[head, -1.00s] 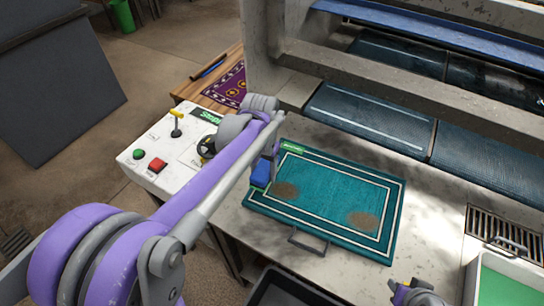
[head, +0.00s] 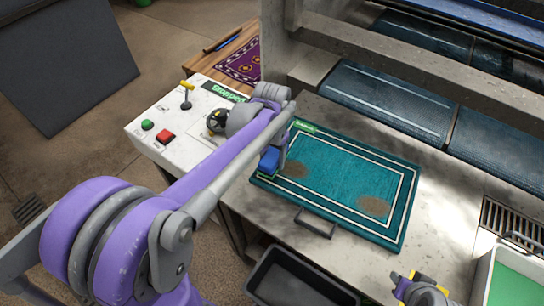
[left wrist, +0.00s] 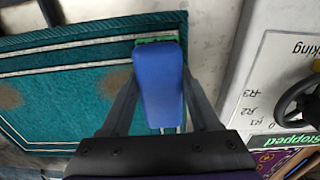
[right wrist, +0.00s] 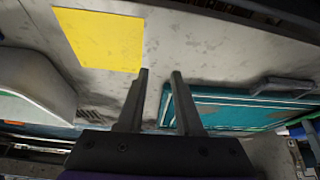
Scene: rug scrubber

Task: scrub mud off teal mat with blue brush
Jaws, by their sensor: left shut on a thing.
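The teal mat (head: 335,178) with white border lines lies flat on the pale worktop. Two brown mud patches show on it, one at left (head: 295,169) and one at right (head: 373,206). My left gripper (head: 279,153) is shut on the blue brush (head: 269,160), at the mat's left end. In the left wrist view the brush (left wrist: 158,85) sits between the fingers, with the mat (left wrist: 60,75) beyond and to the left; contact with the mat is unclear. My right gripper (right wrist: 158,90) is open and empty, and the mat's edge (right wrist: 225,108) shows to its right.
A control box (head: 185,120) with a black dial, buttons and lever stands left of the mat. A dark tray (head: 300,280) is below the worktop's front edge. A green-bottomed bin (head: 515,285) and a drain grate (head: 505,225) are at right. Bare worktop (head: 450,200) lies right of the mat.

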